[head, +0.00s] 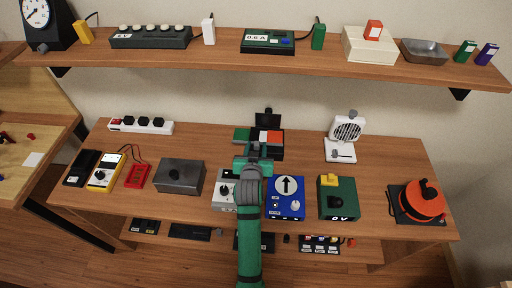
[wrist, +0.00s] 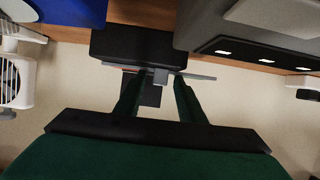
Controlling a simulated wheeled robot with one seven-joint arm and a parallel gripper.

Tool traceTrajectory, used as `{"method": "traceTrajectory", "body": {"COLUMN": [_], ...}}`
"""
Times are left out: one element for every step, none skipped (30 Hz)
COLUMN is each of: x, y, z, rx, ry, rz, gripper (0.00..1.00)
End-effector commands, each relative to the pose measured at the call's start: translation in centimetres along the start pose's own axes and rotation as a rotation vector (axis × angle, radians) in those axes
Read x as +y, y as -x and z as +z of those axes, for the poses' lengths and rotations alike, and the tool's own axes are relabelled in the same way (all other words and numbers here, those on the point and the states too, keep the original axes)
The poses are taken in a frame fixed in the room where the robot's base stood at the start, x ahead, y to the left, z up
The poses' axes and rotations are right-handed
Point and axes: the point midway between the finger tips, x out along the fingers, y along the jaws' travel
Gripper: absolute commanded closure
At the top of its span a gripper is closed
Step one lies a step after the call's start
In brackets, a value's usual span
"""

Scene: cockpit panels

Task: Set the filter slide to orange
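The filter slide (head: 242,135) is a flat strip on a black device at the back of the bench. It shows a green section at left, then a white one and an orange-red one at right. In the wrist view the slide (wrist: 200,76) is seen edge-on, a thin plate across the black housing (wrist: 140,46). A small grey tab (wrist: 160,76) stands at its middle. My gripper (wrist: 158,80) is open, one green finger on each side of the tab, with gaps visible. In the head view my gripper (head: 256,156) is in front of the device and hides part of it.
A grey box (head: 226,190) and a blue box with an arrow dial (head: 286,196) stand close below my arm. A white fan (head: 344,134) is to the right, a grey metal box (head: 180,176) to the left. A loaded shelf (head: 220,62) runs above.

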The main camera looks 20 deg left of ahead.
Motion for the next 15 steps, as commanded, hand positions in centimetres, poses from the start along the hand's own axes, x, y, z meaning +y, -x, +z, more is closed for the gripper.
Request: {"method": "traceTrajectory", "body": {"x": [0.0,0.0,0.0,0.0,0.0,0.0,0.0,0.0,0.0,0.0,-0.1,-0.1,-0.1,-0.1,-0.1], "y": [0.0,0.0,0.0,0.0,0.1,0.2,0.3,0.6,1.0,1.4,1.8,2.5,3.0,3.6,4.4], "z": [0.0,0.0,0.0,0.0,0.0,0.0,0.0,0.0,0.0,0.1,0.0,0.0,0.0,0.0,0.0], "rx": [0.0,0.0,0.001,0.001,0.001,0.001,0.001,0.001,0.0,0.0,0.0,0.001,0.001,0.001,0.001], "ry": [0.0,0.0,0.0,0.0,0.0,0.0,0.0,0.0,0.0,0.0,0.0,0.0,0.0,0.0,0.0], "rz": [0.0,0.0,0.0,0.0,0.0,0.0,0.0,0.0,-0.001,-0.001,-0.001,-0.001,-0.001,-0.001,-0.001], "gripper": [0.64,0.64,0.64,0.64,0.64,0.64,0.64,0.64,0.64,0.64,0.64,0.64,0.64,0.64,0.64]}}
